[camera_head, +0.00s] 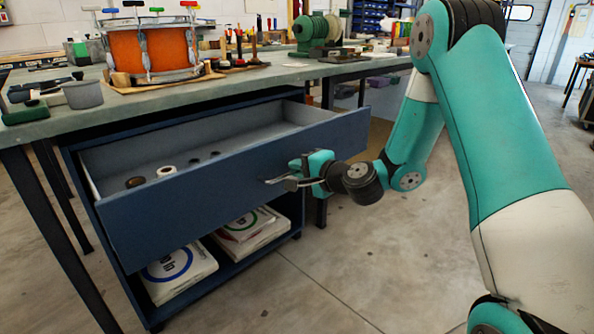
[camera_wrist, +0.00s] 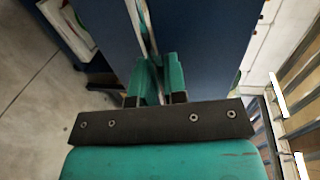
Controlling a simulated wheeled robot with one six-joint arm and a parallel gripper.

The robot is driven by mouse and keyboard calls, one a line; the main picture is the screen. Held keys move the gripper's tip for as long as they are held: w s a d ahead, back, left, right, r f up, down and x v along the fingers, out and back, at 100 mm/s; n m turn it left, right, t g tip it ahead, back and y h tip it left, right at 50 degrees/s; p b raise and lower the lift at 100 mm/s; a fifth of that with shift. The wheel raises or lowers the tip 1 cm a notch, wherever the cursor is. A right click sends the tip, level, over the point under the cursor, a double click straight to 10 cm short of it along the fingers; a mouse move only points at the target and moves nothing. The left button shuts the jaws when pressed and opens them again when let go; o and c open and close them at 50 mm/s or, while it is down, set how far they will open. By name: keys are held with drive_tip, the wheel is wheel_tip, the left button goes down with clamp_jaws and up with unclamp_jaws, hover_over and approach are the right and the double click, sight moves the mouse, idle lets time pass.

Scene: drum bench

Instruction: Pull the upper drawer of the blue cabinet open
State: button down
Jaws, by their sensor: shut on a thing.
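The blue cabinet (camera_head: 100,235) stands under the bench. Its upper drawer (camera_head: 190,205) stands well out from the cabinet, and its grey inside shows from above. A few small things, among them a white roll (camera_head: 166,171) and dark round pieces, lie in it. My gripper (camera_head: 291,182) is at the right half of the drawer front, shut on the drawer's handle (camera_head: 272,181). In the wrist view the green fingers (camera_wrist: 159,78) close on the thin handle beside the blue drawer front (camera_wrist: 198,45). The fingers hide part of the handle.
White bags (camera_head: 178,270) lie on the open shelf below the drawer. The bench top (camera_head: 50,128) above carries an orange drum (camera_head: 152,52), a grey cup (camera_head: 82,95) and tools. The concrete floor (camera_head: 330,270) in front of the drawer is clear.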

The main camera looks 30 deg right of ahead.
drive_tip(key=shift+s+a, duration=0.1)
drive_tip(key=shift+a, duration=0.15)
drive_tip(key=c, duration=1.2)
unclamp_jaws()
drive_tip(key=shift+d, duration=0.1)
drive_tip(key=b+v, duration=1.5)
drive_tip(key=v, duration=0.2)
drive_tip(key=shift+b, duration=0.35)
drive_tip(key=shift+s+d, duration=0.15)
